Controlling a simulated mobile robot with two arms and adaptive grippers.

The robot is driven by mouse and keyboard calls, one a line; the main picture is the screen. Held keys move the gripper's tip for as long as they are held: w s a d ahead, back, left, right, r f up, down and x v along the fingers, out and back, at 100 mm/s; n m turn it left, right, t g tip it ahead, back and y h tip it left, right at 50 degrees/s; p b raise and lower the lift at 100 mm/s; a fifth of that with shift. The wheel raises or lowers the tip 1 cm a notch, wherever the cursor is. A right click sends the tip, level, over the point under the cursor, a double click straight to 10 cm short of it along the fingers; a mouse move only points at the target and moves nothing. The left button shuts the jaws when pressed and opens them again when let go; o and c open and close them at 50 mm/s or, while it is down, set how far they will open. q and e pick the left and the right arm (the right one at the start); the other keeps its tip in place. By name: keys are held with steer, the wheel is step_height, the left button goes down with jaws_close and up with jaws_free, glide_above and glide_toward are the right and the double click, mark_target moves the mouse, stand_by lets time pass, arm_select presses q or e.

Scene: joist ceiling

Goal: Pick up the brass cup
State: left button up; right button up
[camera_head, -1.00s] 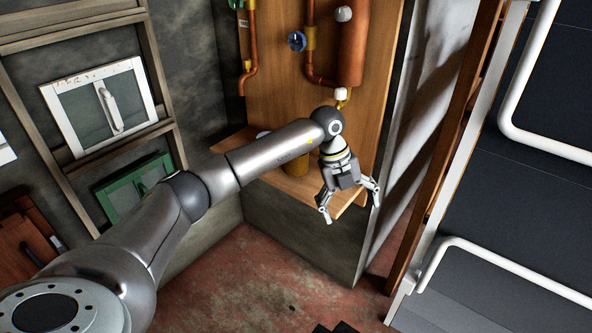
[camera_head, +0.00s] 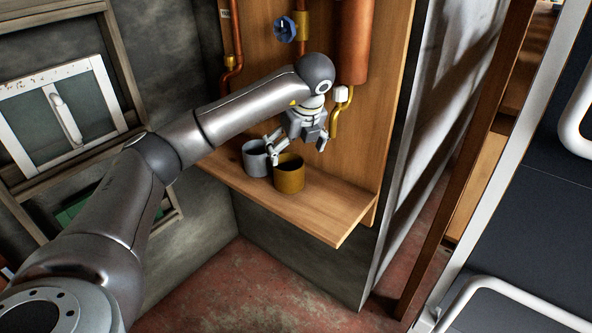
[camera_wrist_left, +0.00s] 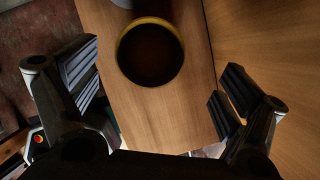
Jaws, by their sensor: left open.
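The brass cup (camera_head: 289,177) stands upright on a wooden shelf (camera_head: 318,212), right beside a grey metal cup (camera_head: 254,160). My left gripper (camera_head: 297,150) is open and empty, over the shelf close to the brass cup and partly in front of the grey cup. In the left wrist view the brass cup (camera_wrist_left: 178,53) shows its round dark opening and brass rim, ahead of the spread fingers (camera_wrist_left: 155,90) and apart from both. Part of the grey cup shows at the top edge there. My right gripper is in no view.
A wooden back panel with copper pipes (camera_head: 352,45) and a blue valve wheel (camera_head: 285,29) rises behind the shelf. A grey partition (camera_head: 425,150) stands to the right. The shelf's front right part is clear.

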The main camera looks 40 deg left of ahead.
mark_target(289, 162)
arm_select(q)
steer(key=x, duration=0.4)
steer(key=shift+s+a+f, duration=0.1)
steer(key=shift+s+f, duration=0.15)
steer(key=shift+f+b, duration=0.2)
steer(key=shift+b, duration=0.1)
steer(key=shift+a+f, duration=0.25)
steer(key=shift+f, duration=0.2)
steer(key=b+x, duration=0.1)
steer(key=x, duration=0.2)
steer(key=shift+a+f, duration=0.15)
steer(key=shift+f, duration=0.35)
steer(key=c, duration=1.2)
steer(key=shift+o, duration=0.2)
